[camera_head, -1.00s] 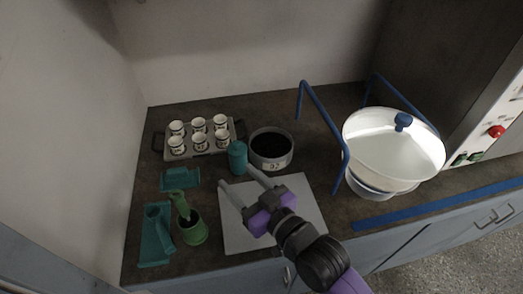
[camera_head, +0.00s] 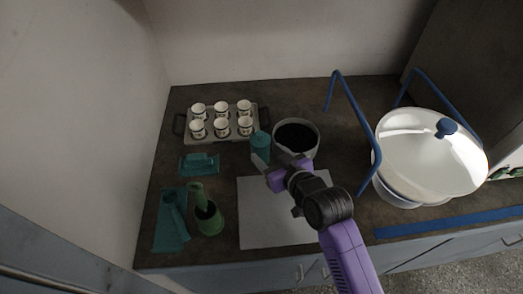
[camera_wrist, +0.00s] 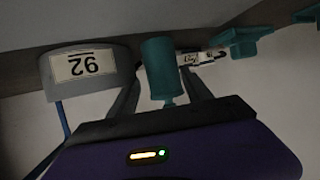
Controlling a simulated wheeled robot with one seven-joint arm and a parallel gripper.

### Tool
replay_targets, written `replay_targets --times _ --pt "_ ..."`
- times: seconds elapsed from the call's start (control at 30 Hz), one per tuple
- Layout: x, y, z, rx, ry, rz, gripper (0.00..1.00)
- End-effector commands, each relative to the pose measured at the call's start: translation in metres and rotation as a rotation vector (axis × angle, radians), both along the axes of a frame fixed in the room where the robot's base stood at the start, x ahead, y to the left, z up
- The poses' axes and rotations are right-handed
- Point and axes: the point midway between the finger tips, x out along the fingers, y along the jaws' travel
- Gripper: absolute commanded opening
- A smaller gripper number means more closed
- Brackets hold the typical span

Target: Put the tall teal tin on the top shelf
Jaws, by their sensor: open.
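The teal tin (camera_head: 260,143) stands upright on the dark worktop, left of the dark-filled round pan. It also shows in the wrist view (camera_wrist: 160,60), where the picture is upside down. My gripper (camera_head: 275,160) is open and right at the tin. In the wrist view my two fingers (camera_wrist: 160,80) reach to either side of the tin, with gaps still visible. In the head view my gripper hides the tin's lower part. I cannot make out a top shelf in either view.
A tray of several white cups (camera_head: 181,124) lies back left. The pan (camera_head: 314,134), labelled 92 in the wrist view, is close on the right. A large white lidded vessel (camera_head: 425,160) and blue rails (camera_head: 357,125) stand right.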

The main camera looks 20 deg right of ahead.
Motion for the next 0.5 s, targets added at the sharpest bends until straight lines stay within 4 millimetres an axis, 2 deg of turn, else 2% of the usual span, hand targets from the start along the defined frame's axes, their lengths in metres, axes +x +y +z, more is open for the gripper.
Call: replay_targets --times 0.3,0.5 --pt "0.037 0.006 -0.016 0.001 -0.001 0.001 0.58" --pt "0.046 0.007 -0.021 0.001 -0.001 0.0 0.58"
